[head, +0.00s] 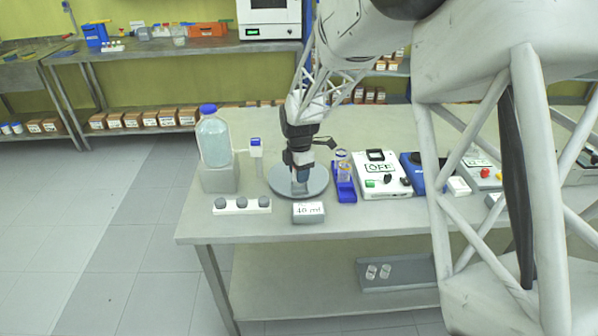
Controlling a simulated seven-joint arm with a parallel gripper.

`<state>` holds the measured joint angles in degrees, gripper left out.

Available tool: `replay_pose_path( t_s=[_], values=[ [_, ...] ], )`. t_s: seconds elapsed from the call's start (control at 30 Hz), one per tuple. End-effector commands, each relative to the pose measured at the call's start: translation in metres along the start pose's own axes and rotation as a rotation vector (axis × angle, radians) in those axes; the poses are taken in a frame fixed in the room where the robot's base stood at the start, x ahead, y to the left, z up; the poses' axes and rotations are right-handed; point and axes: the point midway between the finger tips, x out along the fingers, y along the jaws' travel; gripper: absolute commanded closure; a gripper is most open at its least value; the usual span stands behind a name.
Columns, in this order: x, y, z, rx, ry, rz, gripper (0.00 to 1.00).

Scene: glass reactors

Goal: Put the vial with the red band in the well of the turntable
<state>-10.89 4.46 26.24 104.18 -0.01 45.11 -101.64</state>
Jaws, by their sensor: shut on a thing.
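My gripper (301,172) is pointed down over the grey round turntable (282,188), just above or at its surface. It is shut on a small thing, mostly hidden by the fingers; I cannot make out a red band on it. The turntable's well is hidden behind the gripper, so I cannot tell whether the held thing is in it. A blue stand (345,190) just right of the turntable holds a clear glass tube (343,163) with an orange-yellow part.
A blue-capped bottle (214,140) stands on a grey block left of the turntable. A white strip with grey knobs (241,206) and a "40 ml" sign (309,210) lie in front. A white device marked OFF (382,180) is to the right.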

Motion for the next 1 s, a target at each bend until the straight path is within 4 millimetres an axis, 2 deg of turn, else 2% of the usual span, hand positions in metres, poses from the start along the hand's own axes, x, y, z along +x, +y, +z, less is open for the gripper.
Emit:
replay_pose_path(
  t_s=[1.0],
  values=[
    [0.0058,0.0002,0.0,0.0,0.0,0.0,0.79]
  ],
)
